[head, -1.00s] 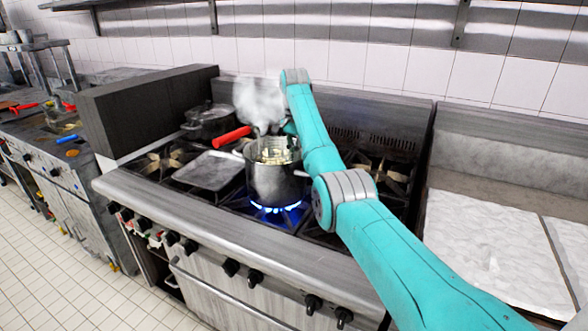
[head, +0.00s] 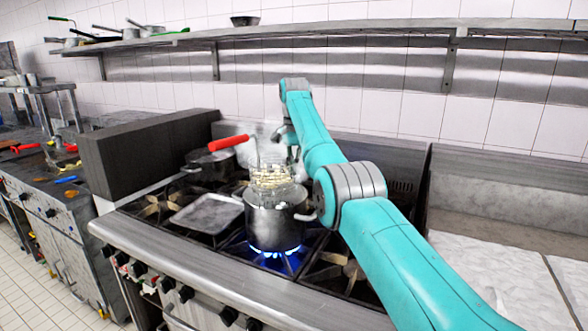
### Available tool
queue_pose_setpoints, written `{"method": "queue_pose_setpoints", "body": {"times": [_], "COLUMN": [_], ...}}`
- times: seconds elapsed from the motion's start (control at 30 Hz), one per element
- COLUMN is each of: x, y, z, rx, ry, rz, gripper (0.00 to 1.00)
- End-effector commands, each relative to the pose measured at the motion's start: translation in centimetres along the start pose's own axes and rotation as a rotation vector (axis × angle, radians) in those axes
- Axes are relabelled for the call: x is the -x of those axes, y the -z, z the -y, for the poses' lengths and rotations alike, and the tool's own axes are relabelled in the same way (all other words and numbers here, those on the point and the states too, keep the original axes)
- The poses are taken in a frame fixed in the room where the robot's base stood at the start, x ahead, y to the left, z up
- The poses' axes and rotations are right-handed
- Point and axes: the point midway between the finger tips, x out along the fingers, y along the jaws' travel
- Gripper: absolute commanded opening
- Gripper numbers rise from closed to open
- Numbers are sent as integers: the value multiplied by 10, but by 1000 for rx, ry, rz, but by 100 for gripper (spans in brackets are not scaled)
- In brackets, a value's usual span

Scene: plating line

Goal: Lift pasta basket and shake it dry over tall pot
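The pasta basket (head: 272,176) is a wire mesh basket with pale pasta inside and a red handle (head: 228,142) reaching out to the left. It is raised, its mesh showing above the rim of the tall pot (head: 275,226). Whether its bottom is clear of the pot is hard to tell. The steel pot stands on a burner with a blue flame. My gripper (head: 287,146) is at the back right of the basket, partly hidden by steam and my arm. The fingers are not clear, but the basket hangs raised with it.
A flat metal tray (head: 207,214) lies on the burners left of the pot, with a dark lidded pot (head: 210,166) behind it. A dark side panel (head: 150,152) bounds the stove's left. A wall shelf (head: 330,30) runs above. A pale counter (head: 500,275) is at right.

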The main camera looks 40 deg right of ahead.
Motion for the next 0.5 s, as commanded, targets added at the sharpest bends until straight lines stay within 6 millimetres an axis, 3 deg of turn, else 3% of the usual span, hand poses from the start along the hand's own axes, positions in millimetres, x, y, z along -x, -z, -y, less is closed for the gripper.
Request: {"method": "queue_pose_setpoints", "body": {"times": [0.17,0.5], "x": [-2,-24], "y": [0,1], "z": [0,1], "rx": [0,0], "ry": [2,1], "rz": [-1,0], "gripper": [0,0]}}
